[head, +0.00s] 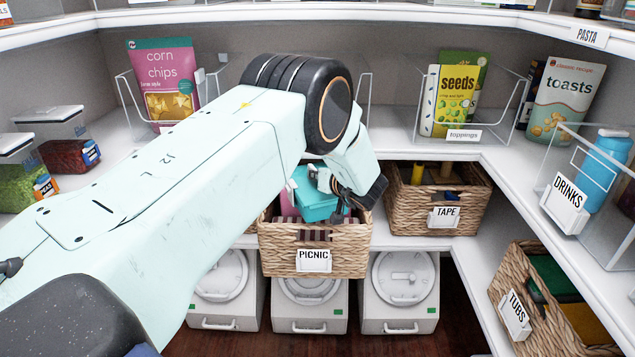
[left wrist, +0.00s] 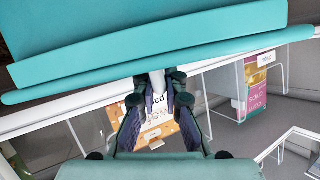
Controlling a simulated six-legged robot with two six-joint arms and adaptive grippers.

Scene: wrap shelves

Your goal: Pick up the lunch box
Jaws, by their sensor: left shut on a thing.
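The teal lunch box (head: 316,206) shows at the opening of the wicker picnic basket (head: 345,250), partly hidden by my left arm and gripper. I cannot tell whether it rests in the basket or hangs just above it. In the left wrist view the lunch box (left wrist: 150,45) fills the top, close to the fingers. My left gripper (head: 335,190) is at the box; in the left wrist view its dark fingers (left wrist: 157,98) are shut on a pale part that looks like the handle. My right gripper is in neither view.
The tape basket (head: 440,208) stands just right of the picnic basket. The white shelf with corn chips (head: 163,80) and seeds (head: 455,95) runs above. Lidded white bins (head: 400,290) stand below. The tubs basket (head: 550,300) is at the right.

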